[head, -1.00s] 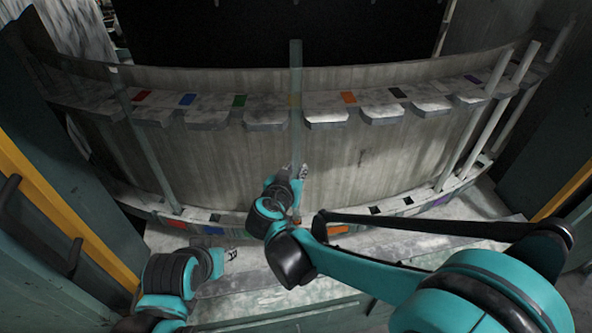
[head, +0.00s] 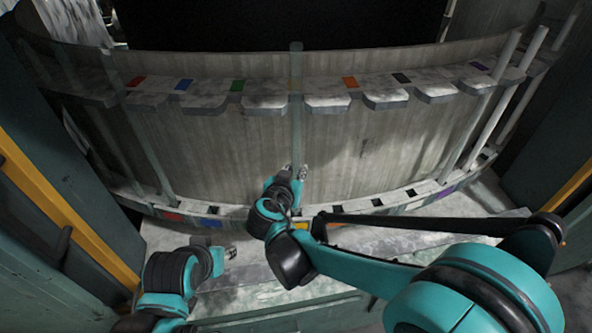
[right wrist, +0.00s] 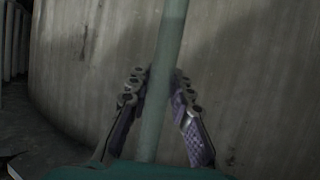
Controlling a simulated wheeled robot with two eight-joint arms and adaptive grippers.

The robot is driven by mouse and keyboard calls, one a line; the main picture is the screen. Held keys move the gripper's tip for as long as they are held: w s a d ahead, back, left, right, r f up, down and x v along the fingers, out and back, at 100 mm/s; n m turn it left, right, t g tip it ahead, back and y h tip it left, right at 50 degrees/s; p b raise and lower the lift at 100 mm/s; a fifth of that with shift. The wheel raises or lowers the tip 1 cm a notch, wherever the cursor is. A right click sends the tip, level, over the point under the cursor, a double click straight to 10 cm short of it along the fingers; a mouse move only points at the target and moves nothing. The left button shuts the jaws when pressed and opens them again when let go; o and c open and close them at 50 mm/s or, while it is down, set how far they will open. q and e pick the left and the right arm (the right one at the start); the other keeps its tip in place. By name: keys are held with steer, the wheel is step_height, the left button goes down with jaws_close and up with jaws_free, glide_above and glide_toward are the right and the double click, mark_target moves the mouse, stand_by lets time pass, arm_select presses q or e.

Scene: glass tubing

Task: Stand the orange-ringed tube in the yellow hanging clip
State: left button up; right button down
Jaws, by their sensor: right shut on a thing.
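My right gripper (head: 299,172) is shut on a tall clear glass tube (head: 296,70) and holds it upright in front of the curved wall. The tube also shows between the fingers in the right wrist view (right wrist: 160,90). Its lower end is hidden behind my right arm, and I see no orange ring now. The yellow hanging clip on the upper shelf lies behind the tube, its yellow mark mostly covered; I cannot tell whether the tube is in it or in front of it. My left gripper (head: 231,254) is low at the left, away from the tube; its jaws are unclear.
The upper shelf (head: 328,101) has several clips with coloured marks, including an orange mark (head: 350,82) and a green mark (head: 237,86). A lower ledge carries a yellow mark (head: 301,226). Other tubes stand at the left (head: 160,170) and right (head: 485,130).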

steer(key=c, duration=1.3)
jaws_free()
steer(key=v, duration=1.2)
steer(key=s+d+f+n+g+y, duration=0.1)
steer(key=s+d+f+g, duration=0.1)
steer(key=s+d, duration=0.2)
steer(key=s+d+f+n+g+y, duration=0.1)
steer(key=s+d+f+g, duration=0.1)
steer(key=d, duration=0.8)
steer(key=s+d+f+n+g+y, duration=0.1)
steer(key=s+d+f+g, duration=0.1)
steer(key=s+d, duration=0.3)
steer(key=shift+s+d+f+y, duration=0.15)
steer(key=shift+s+d+f, duration=0.05)
steer(key=shift+d+f, duration=0.25)
steer(key=shift+s+d+f+y, duration=0.2)
steer(key=shift+d+f, duration=0.1)
steer(key=shift+d, duration=0.15)
